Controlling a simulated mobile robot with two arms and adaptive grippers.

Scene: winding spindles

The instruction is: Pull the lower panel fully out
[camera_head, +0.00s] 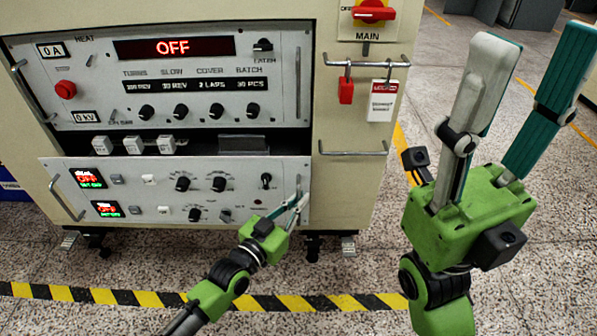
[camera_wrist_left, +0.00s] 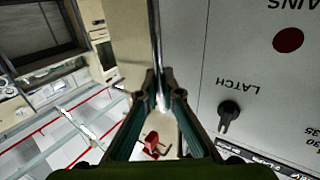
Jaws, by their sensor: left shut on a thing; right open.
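The lower panel (camera_head: 130,187) is a light grey front with red-green displays, knobs and a handle at each end, low on the beige cabinet. My left gripper (camera_head: 296,203) is shut on the panel's right handle (camera_head: 299,188). In the left wrist view, the handle bar (camera_wrist_left: 155,35) runs between the fingertips (camera_wrist_left: 160,82), beside the grey panel face (camera_wrist_left: 265,75). A black latch knob (camera_wrist_left: 229,112) shows there, near a red button. My right gripper (camera_head: 538,48) is open and empty, raised at the right, clear of the cabinet.
The upper panel (camera_head: 90,60) with a red OFF display sits above. The red main switch (camera_head: 374,11) and a rail (camera_head: 366,63) with red and white tags (camera_head: 382,100) are right of it. A yellow-black floor stripe (camera_head: 100,296) crosses the speckled floor in front.

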